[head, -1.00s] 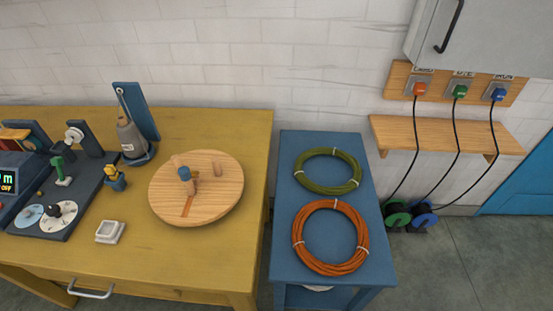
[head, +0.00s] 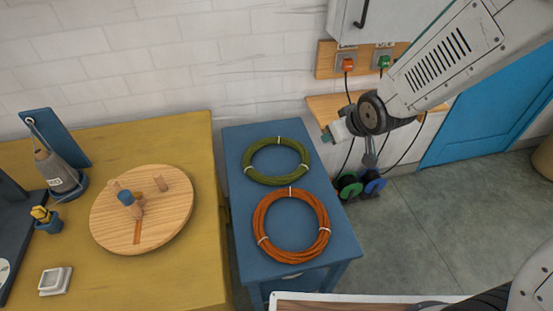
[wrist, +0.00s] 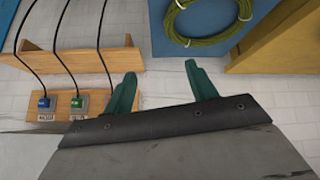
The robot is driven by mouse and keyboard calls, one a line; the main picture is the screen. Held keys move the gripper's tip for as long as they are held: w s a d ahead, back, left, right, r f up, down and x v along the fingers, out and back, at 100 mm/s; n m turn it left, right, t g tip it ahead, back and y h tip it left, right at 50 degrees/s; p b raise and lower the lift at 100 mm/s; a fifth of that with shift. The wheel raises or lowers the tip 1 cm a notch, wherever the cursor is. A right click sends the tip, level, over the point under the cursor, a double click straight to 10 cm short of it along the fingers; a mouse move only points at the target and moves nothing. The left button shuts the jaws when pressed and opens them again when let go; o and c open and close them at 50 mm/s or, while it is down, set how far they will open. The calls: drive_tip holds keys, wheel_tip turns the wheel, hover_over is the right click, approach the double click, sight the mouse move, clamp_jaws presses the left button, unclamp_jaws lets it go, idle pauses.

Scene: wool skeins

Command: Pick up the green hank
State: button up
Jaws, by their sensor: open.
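The green hank (head: 268,181) lies flat as a ring with white ties on the far part of a small blue table (head: 240,205). An orange hank (head: 321,215) lies in front of it on the same table. My gripper (head: 331,134) is in the air to the right of the green hank, apart from it. In the wrist view its two green fingers (wrist: 160,70) are spread with nothing between them. The green hank (wrist: 205,42) shows partly at the top there, beyond the fingers and cut off by the frame edge.
A yellow table (head: 190,262) with a round wooden board (head: 165,205) stands left of the blue table. A wooden shelf (wrist: 100,62) with hanging cables and plugs is on the wall near my gripper. A grey cabinet (head: 385,20) hangs above. Open floor lies to the right.

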drive_tip(key=a+f+n+y, duration=0.3)
drive_tip(key=a+f+y, duration=0.1)
drive_tip(key=a+f, duration=0.6)
drive_tip(key=n+y, duration=0.1)
drive_tip(key=y, duration=0.2)
approach(255, 173)
drive_tip(key=shift+w+a+f+t, duration=0.2)
drive_tip(key=shift+f+t, duration=0.1)
drive_tip(key=shift+f, duration=0.3)
drive_tip(key=x, duration=0.7)
drive_tip(key=shift+w+a, duration=0.15)
drive_tip(key=shift+a, duration=0.2)
drive_tip(key=c, duration=1.1)
